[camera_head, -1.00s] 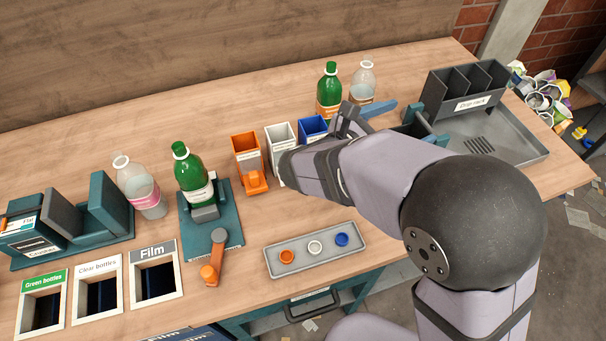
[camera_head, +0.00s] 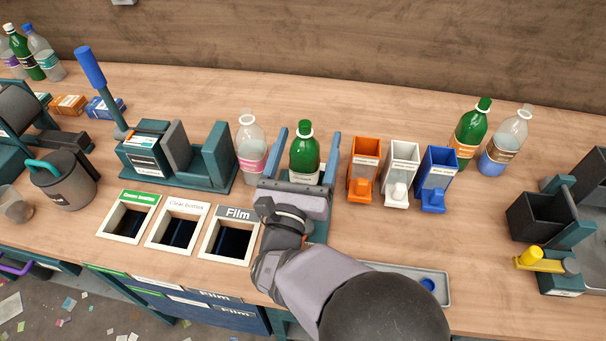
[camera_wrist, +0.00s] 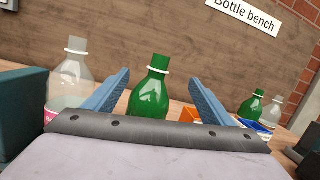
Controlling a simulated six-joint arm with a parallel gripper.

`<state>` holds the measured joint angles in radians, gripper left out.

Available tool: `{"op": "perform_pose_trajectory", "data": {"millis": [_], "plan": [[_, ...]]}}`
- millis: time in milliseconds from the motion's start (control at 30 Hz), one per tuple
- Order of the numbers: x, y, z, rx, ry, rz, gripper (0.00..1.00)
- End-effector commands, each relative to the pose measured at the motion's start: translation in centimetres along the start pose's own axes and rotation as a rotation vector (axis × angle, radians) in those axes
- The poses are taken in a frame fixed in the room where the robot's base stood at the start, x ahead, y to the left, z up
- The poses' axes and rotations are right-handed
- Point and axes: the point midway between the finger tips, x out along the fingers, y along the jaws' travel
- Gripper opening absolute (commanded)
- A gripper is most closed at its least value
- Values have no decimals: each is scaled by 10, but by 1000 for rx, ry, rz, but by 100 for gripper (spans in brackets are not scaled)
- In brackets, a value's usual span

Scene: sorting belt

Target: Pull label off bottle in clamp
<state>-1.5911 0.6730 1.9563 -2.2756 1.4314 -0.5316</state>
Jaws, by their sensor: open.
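My gripper (camera_head: 308,136) is open, with one blue finger on each side of the bottle. In the wrist view the bottle stands between the fingers (camera_wrist: 160,78), with visible space on both sides. My gripper and arm hide most of the clamp (camera_head: 320,232); only part of its teal base shows.
A clear bottle with a pink label (camera_head: 250,150) stands close left of the left finger. Orange (camera_head: 365,150), white (camera_head: 403,158) and blue (camera_head: 438,165) bins stand to the right. The film opening (camera_head: 233,240) is at front left. A grey tray (camera_head: 444,299) lies at front right.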

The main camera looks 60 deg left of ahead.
Motion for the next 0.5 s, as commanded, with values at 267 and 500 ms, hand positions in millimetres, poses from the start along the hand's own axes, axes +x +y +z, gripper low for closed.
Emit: {"op": "perform_pose_trajectory", "data": {"millis": [267,500], "plan": [[-30,15,-60,136,176,83,77],[-31,16,-65,150,191,86,77]]}}
